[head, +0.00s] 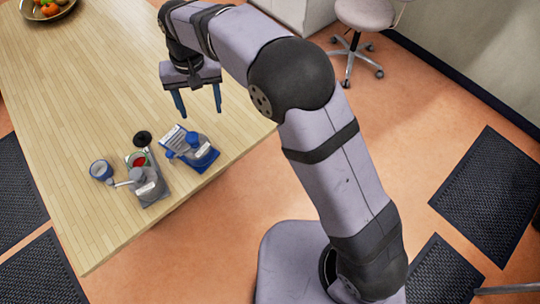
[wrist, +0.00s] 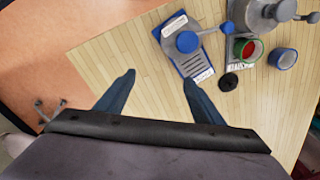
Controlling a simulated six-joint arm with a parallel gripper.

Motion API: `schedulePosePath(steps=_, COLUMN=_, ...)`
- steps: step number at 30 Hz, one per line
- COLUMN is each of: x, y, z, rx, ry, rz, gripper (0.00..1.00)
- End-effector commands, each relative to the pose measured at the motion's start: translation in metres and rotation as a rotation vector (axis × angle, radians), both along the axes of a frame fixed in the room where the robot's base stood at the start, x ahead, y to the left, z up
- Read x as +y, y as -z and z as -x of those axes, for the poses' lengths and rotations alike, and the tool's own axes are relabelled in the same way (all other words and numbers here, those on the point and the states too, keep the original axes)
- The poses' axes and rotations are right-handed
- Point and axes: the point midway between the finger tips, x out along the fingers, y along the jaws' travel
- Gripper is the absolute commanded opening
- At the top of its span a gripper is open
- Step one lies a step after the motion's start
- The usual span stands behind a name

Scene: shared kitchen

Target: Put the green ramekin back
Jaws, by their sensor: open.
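My gripper (head: 199,103) is open and empty above the table, up and to the right of the ramekin in the head view. In the wrist view its two blue fingers (wrist: 158,82) are spread over bare table, left of the ramekin.
A blue cup (head: 101,169) stands left of the ramekin. A black disc (head: 142,138) lies behind it. A blue device (head: 196,152) on a base stands to the right, near the table edge. A fruit bowl (head: 46,16) is far back. Much of the table (head: 80,100) is bare.

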Motion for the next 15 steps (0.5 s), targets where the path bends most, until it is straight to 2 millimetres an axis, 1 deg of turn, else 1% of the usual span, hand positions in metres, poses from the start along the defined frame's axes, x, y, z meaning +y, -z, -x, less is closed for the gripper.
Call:
schedulePosePath(steps=1, x=-0.036, y=-0.004, z=-0.007, rx=-0.002, ry=0.031, rz=0.004, gripper=0.62)
schedulePosePath(steps=2, x=-0.055, y=-0.004, z=-0.01, rx=-0.004, ry=0.043, rz=0.007, gripper=0.62)
schedulePosePath(steps=3, x=-0.079, y=-0.004, z=-0.011, rx=-0.005, ry=0.058, rz=0.01, gripper=0.62)
schedulePosePath(steps=4, x=-0.098, y=-0.004, z=-0.011, rx=-0.005, ry=0.07, rz=0.013, gripper=0.62)
schedulePosePath(steps=5, x=-0.116, y=-0.004, z=-0.01, rx=-0.006, ry=0.082, rz=0.015, gripper=0.62)
schedulePosePath(steps=6, x=-0.14, y=-0.003, z=-0.006, rx=-0.007, ry=0.098, rz=0.018, gripper=0.62)
schedulePosePath(steps=7, x=-0.158, y=-0.003, z=-0.003, rx=-0.006, ry=0.109, rz=0.021, gripper=0.62)
schedulePosePath(steps=8, x=-0.175, y=-0.002, z=0.002, rx=-0.007, ry=0.122, rz=0.023, gripper=0.62)
schedulePosePath(steps=9, x=-0.197, y=0.001, z=0.01, rx=-0.007, ry=0.137, rz=0.026, gripper=0.62)
schedulePosePath(steps=10, x=-0.214, y=0.002, z=0.017, rx=-0.006, ry=0.148, rz=0.029, gripper=0.62)
schedulePosePath(steps=12, x=-0.249, y=0.007, z=0.035, rx=-0.006, ry=0.174, rz=0.034, gripper=0.62)
schedulePosePath(steps=14, x=-0.275, y=0.012, z=0.054, rx=-0.005, ry=0.194, rz=0.038, gripper=0.62)
schedulePosePath(steps=15, x=-0.29, y=0.015, z=0.066, rx=-0.004, ry=0.206, rz=0.04, gripper=0.62)
